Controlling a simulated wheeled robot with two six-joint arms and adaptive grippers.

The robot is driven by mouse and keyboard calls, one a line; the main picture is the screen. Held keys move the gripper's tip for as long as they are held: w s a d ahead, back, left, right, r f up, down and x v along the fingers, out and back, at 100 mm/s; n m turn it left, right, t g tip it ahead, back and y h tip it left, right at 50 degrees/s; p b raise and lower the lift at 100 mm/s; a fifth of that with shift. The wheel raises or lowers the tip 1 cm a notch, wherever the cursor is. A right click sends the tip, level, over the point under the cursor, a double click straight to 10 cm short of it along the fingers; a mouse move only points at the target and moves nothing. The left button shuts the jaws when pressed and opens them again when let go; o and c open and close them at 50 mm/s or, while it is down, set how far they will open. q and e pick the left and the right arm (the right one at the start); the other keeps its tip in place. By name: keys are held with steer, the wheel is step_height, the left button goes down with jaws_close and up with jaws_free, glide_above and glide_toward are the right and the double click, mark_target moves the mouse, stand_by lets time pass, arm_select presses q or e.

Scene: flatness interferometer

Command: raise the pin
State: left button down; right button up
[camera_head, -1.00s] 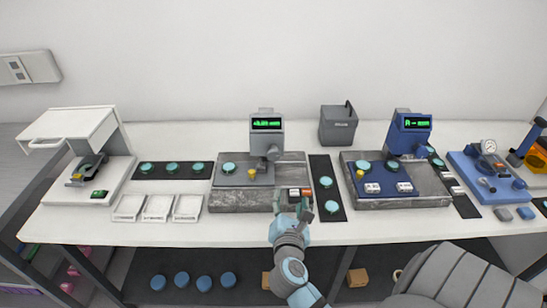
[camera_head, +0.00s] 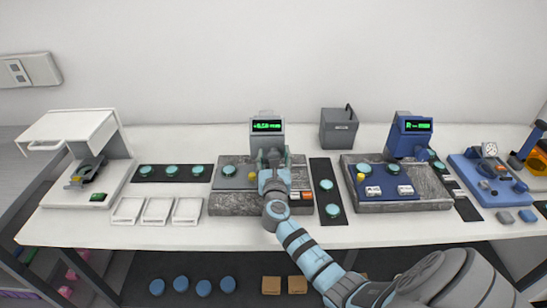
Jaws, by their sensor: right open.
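A grey gauge with a lit green display (camera_head: 266,126) stands on a grey stone plate (camera_head: 235,204). My right gripper (camera_head: 271,158) is open at the front of this gauge, at the height of its measuring head. The gripper and wrist cover the head and the spot below it, so I cannot make out the pin or tell whether the fingers touch it. A yellow knob (camera_head: 252,176) shows just left of my wrist, and a teal disc (camera_head: 229,170) lies further left on the plate. My left gripper is not in view.
A similar blue gauge (camera_head: 409,134) stands on its own stone plate to the right. Small buttons (camera_head: 301,195) sit at the grey plate's front right. A dark bin (camera_head: 338,128) stands behind, between the gauges. White trays (camera_head: 157,211) lie to the left.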

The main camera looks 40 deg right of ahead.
steer(key=shift+s, duration=0.1)
steer(key=shift+c, duration=0.2)
steer(key=c, duration=1.1)
steer(key=shift+m, duration=0.4)
steer(key=m+b, duration=0.1)
steer(key=m, duration=0.3)
steer(key=shift+d+f+b, duration=0.1)
steer(key=shift+b, duration=0.2)
steer(key=m+b, duration=0.2)
steer(key=m, duration=0.3)
steer(key=shift+f+m, duration=0.1)
steer(key=shift+m, duration=0.3)
steer(key=m+b, duration=0.2)
steer(key=m, duration=0.3)
steer(key=shift+d+f+b, duration=0.1)
steer(key=shift+f+b, duration=0.05)
steer(key=shift+b, duration=0.15)
steer(key=m+b, duration=0.2)
steer(key=m, duration=0.3)
steer(key=shift+m, duration=0.4)
